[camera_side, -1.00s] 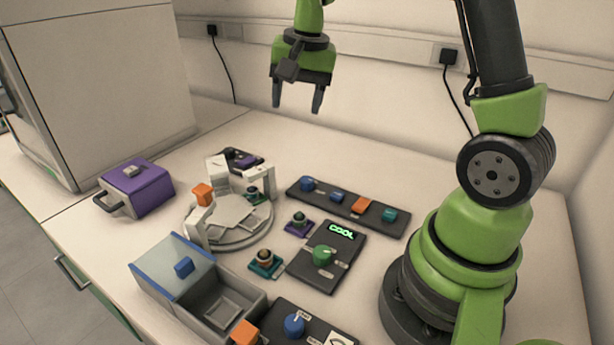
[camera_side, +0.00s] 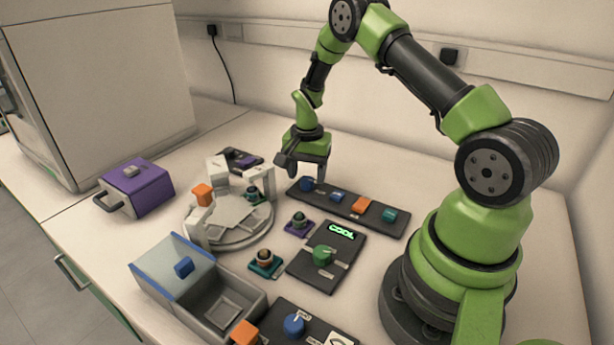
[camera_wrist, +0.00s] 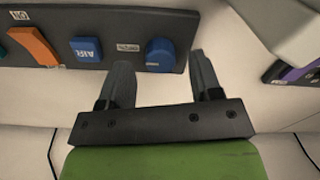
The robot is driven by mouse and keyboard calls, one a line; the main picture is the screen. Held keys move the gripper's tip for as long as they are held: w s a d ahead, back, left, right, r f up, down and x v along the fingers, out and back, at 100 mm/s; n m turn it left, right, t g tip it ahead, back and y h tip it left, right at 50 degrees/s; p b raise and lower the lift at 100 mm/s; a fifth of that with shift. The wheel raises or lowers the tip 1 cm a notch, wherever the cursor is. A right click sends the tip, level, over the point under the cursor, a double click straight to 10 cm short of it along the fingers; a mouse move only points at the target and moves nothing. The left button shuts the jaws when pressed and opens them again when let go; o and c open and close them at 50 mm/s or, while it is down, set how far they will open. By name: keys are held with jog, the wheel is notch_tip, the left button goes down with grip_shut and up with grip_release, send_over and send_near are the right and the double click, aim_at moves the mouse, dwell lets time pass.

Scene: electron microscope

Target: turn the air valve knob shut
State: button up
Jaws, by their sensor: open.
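A round blue knob (camera_side: 307,184) sits at the left end of a long dark panel (camera_side: 374,217) near the back of the bench. In the wrist view the same knob (camera_wrist: 160,55) is beside a small white label and a blue block (camera_wrist: 87,49) marked AIR. My gripper (camera_side: 305,171) is open and points down, low over that end of the panel. In the wrist view the knob lies between the tips of my gripper (camera_wrist: 161,66), with space on both sides. Nothing is held. I cannot tell whether the fingers reach down to its height.
An orange switch (camera_side: 361,205) and a teal part (camera_side: 389,215) share the panel. A round white stage (camera_side: 225,228) with upright posts stands to the left. A COOL panel (camera_side: 327,259) with a green knob lies in front. Bare bench lies behind the panel.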

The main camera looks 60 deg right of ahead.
jog(key=shift+f, duration=0.75)
jog(key=c, duration=0.9)
jog(key=shift+c, duration=0.2)
